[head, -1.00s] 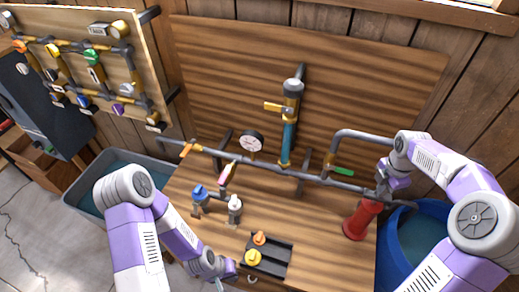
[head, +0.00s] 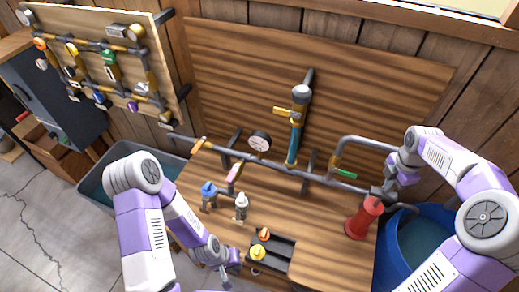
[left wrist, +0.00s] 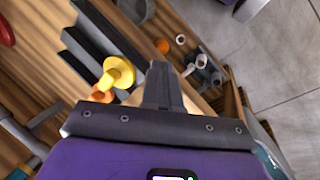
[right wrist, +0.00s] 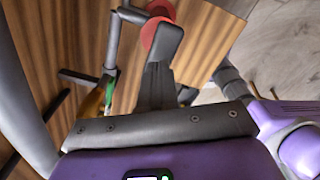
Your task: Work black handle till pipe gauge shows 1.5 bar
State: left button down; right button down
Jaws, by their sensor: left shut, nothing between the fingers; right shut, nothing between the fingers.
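The pipe gauge (head: 260,141), a round white dial with a black rim, stands on the grey pipe (head: 318,178); its reading is too small to tell. A red pump cylinder (head: 360,222) stands at the table's right side. My right gripper (head: 384,188) is shut just above it at the pipe's right end. In the right wrist view its fingers (right wrist: 165,42) overlap the red cylinder (right wrist: 158,22). I cannot make out a black handle apart from the dark fingers and pipes there. My left gripper (head: 226,278) is shut and empty by the table's front edge; it also shows in the left wrist view (left wrist: 160,75).
A black tray (head: 283,253) with yellow and orange knobs is close to my left gripper. Blue-topped (head: 208,190) and white-topped (head: 241,203) fittings stand behind it. A blue barrel (head: 385,262) is at the right, a grey tub (head: 92,187) at the left.

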aim_at(383, 195)
jog(key=shift+f, duration=0.1)
dwell(0.7)
jog(key=shift+f+b, duration=1.85)
jog(key=shift+f, duration=1.15)
notch_tip(383, 195, up, 6)
jog(key=p, duration=0.5)
jog(key=shift+r, duration=0.15)
jog(key=shift+f+b, duration=1.75)
jog(key=shift+f, duration=1.35)
notch_tip(383, 195, up, 6)
jog(key=p, duration=0.5)
jog(key=shift+r, duration=0.1)
